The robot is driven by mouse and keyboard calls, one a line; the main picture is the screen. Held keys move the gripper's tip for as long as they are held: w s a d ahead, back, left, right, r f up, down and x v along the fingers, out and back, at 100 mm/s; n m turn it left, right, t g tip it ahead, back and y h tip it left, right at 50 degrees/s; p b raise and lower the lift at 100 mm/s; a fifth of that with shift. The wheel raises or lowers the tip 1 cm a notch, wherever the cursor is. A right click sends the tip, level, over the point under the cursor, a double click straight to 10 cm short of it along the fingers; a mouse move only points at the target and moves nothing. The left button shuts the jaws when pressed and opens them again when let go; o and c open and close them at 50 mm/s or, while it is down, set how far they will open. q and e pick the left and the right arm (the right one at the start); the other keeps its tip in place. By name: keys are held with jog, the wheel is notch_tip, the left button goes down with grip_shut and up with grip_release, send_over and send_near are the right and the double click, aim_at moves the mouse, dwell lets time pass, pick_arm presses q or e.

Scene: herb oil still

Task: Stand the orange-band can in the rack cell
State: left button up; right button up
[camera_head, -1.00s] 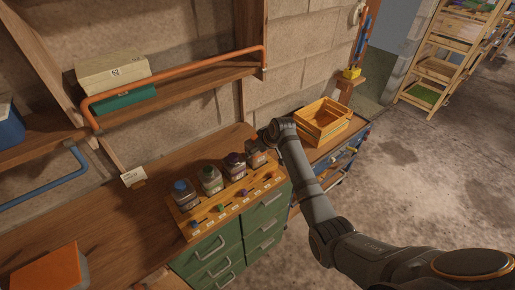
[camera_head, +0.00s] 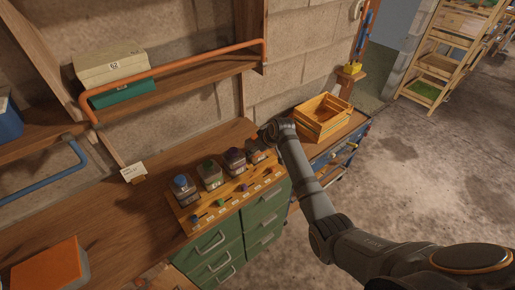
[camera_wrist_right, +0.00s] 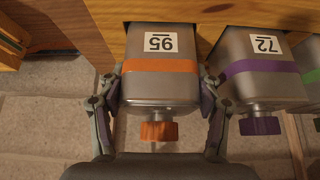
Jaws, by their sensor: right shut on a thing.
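The orange-band can (camera_wrist_right: 160,88) is a grey metal can with an orange band and an orange cap, upside down in the right wrist view. My right gripper (camera_wrist_right: 160,100) is shut on it, with one finger on each side. In the head view the can (camera_head: 256,151) is at the right end of the wooden rack (camera_head: 224,208), partly hidden by my right gripper (camera_head: 265,140). The can looks upright, its lower end against the rack's wood; how deep it sits in the cell is hidden. My left gripper is not in view.
Purple (camera_head: 236,160), green (camera_head: 210,174) and blue (camera_head: 184,190) capped cans stand in the rack in a row left of the orange one. A wooden crate (camera_head: 323,118) stands to the right. A shelf with an orange rail (camera_head: 180,70) is above.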

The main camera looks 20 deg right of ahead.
dwell(0.3)
jog(key=o, duration=1.8)
jog(key=shift+c, duration=0.2)
jog(key=shift+o, duration=0.2)
jog(key=shift+f, duration=0.1)
